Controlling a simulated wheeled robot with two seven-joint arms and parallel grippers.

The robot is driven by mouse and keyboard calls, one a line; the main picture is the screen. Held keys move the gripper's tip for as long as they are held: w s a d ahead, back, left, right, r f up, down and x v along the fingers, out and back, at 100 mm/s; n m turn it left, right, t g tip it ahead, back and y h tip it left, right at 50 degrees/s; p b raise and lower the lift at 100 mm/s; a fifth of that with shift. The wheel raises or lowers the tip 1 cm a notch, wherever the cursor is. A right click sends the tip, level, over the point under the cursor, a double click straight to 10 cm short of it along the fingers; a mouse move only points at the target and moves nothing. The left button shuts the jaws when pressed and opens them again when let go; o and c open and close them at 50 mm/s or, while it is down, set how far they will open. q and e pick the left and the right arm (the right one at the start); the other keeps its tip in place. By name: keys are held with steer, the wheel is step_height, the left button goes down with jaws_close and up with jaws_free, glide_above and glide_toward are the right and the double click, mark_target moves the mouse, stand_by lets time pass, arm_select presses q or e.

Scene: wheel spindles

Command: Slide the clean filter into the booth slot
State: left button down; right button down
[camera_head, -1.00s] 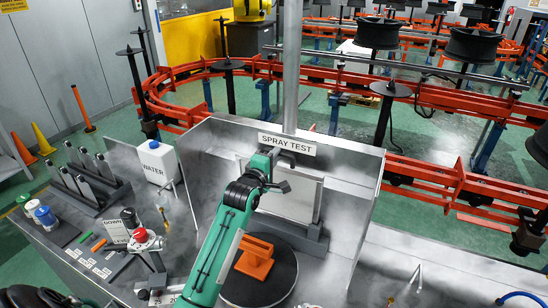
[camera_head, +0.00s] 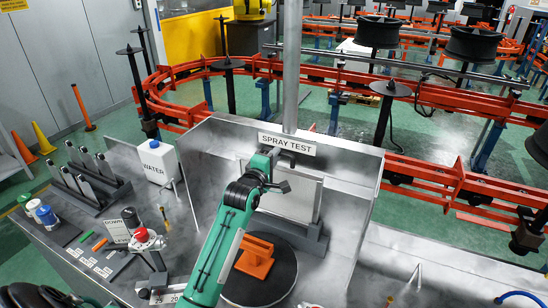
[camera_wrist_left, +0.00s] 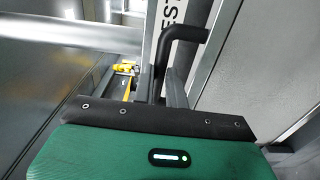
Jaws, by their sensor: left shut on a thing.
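The filter (camera_head: 290,198) is a pale grey framed panel. It stands nearly upright at the booth's back wall, under the SPRAY TEST sign (camera_head: 287,144). Its lower edge meets a dark grey slotted holder (camera_head: 292,234); how deep it sits I cannot tell. My left gripper (camera_head: 274,177) is at the filter's top edge, shut on its handle. In the left wrist view, the left gripper's fingers (camera_wrist_left: 163,90) are close together by a black bent handle (camera_wrist_left: 186,34). The handle's gripped part is mostly hidden. My right gripper is not in view.
An orange block (camera_head: 256,256) sits on a round black turntable (camera_head: 262,283) in front of the holder. The booth's metal side walls (camera_head: 352,205) flank the filter. A white WATER container (camera_head: 156,162) and several bottles stand left. Bare metal bench lies right.

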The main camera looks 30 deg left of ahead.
arm_select(q)
steer(key=shift+r, duration=0.15)
steer(key=shift+f+b, duration=0.5)
steer(key=shift+f, duration=1.1)
steer(key=c, duration=1.3)
jaws_free()
steer(key=shift+c, duration=0.2)
steer(key=shift+s+f, duration=0.15)
steer(key=s+b, duration=0.4)
steer(key=s, duration=0.9)
steer(key=shift+s+d+b, duration=0.3)
steer(key=shift+d+b, duration=0.1)
steer(key=shift+d, duration=0.05)
